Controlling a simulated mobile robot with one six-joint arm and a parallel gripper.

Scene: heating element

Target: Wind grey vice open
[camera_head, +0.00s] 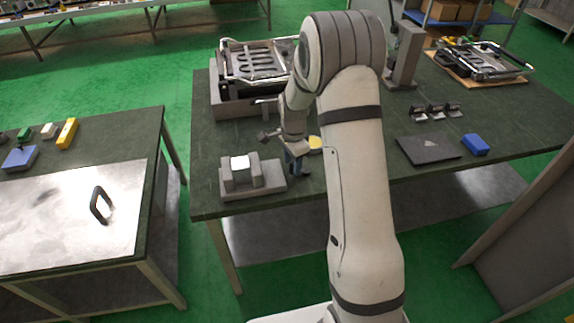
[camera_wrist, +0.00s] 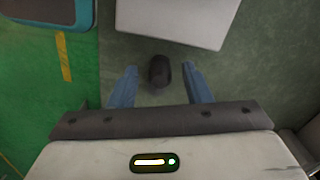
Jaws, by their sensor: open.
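The grey vice (camera_head: 266,185) sits near the front left corner of the dark green table, with a white-topped block (camera_head: 240,163) between its jaws. In the wrist view a light grey part, likely the vice (camera_wrist: 175,18), fills the top middle. A dark rounded knob (camera_wrist: 159,70) lies just below it, apparently the vice's screw end. My gripper (camera_head: 297,168) is just right of the vice, pointing down. In the wrist view its two blue fingers (camera_wrist: 160,84) are apart, one each side of the knob, with gaps on both sides. The knob is hidden in the head view.
A metal fixture (camera_head: 255,65) stands behind the vice. A yellow round thing (camera_head: 315,142) is partly hidden by my arm. A dark flat plate (camera_head: 428,150) and a blue block (camera_head: 475,145) lie to the right. A second table (camera_head: 130,130) stands left, across a floor gap.

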